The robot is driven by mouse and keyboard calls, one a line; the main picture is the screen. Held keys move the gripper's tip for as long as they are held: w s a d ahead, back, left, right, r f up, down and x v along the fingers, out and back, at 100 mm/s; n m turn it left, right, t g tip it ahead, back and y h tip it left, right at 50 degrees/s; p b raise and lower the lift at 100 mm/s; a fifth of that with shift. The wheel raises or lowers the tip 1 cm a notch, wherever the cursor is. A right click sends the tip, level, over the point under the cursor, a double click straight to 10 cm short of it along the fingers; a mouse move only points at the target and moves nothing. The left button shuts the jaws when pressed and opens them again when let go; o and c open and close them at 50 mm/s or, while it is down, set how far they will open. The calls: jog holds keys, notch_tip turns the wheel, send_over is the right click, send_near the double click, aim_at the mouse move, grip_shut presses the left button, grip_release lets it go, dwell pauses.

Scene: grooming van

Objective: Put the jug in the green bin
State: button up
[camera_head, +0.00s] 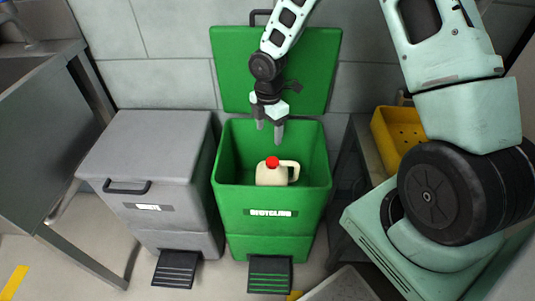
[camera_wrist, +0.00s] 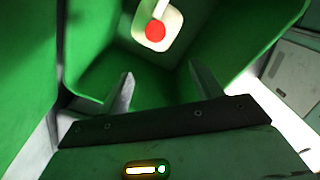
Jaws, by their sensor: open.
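The cream jug (camera_head: 272,174) with a red cap and a side handle is inside the green bin (camera_head: 270,222), near its front wall in the head view. The bin's lid (camera_head: 275,75) stands open against the wall behind. My gripper (camera_head: 269,132) is open and empty over the bin's opening, above and behind the jug and apart from it. In the wrist view, the jug (camera_wrist: 160,30) shows at the top, beyond my gripper's two spread fingers (camera_wrist: 158,88), within the green walls of the bin (camera_wrist: 140,65).
A grey bin (camera_head: 148,160) with a shut lid and a pedal stands left of the green bin. A metal table (camera_head: 50,90) is at the far left.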

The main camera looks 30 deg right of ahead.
jog(key=s+a+r+m, duration=0.8)
jog(key=s+a+r, duration=0.7)
jog(key=s+a, duration=0.15)
jog(key=s+a+r+m, duration=0.1)
jog(key=s+r+m, duration=0.2)
jog(key=s, duration=0.7)
jog(key=shift+s+a+r+m+y, duration=0.25)
jog(key=shift+s+a+m+y, duration=0.05)
jog(key=shift+m, duration=0.1)
notch_tip(320, 180, up, 16)
jog(key=p, duration=1.5)
jog(key=shift+p, duration=0.35)
jog(key=shift+f, duration=0.2)
